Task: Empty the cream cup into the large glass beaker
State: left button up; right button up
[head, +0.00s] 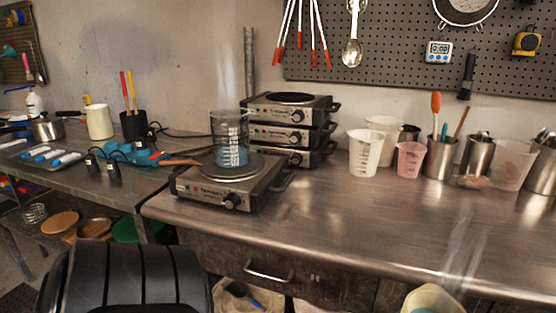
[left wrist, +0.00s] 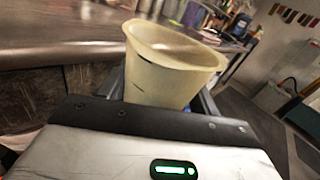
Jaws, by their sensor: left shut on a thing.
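My left gripper (left wrist: 165,100) is shut on the cream cup (left wrist: 165,85), a pale yellow tapered cup that stands nearly upright in the left wrist view. A cream rim (head: 433,299) at the bottom right of the head view, in front of the bench edge, looks like the same cup; the gripper itself is out of that view. The large glass beaker (head: 231,156) stands upright on the front hot plate (head: 228,182), with blue liquid in its lower part, well left of and beyond the cup. My right gripper is not in view.
Stacked hot plates (head: 290,121) stand behind the beaker. White measuring cups (head: 364,154), a pink cup (head: 410,160) and a metal tool pot (head: 440,158) line the bench back. A cream jug (head: 99,121) is on the left table. The bench front (head: 350,220) is clear.

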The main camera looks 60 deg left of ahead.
aim_at(231, 133)
jog(key=z, duration=1.8)
jog(key=k, duration=2.65)
jog(key=u, duration=1.6)
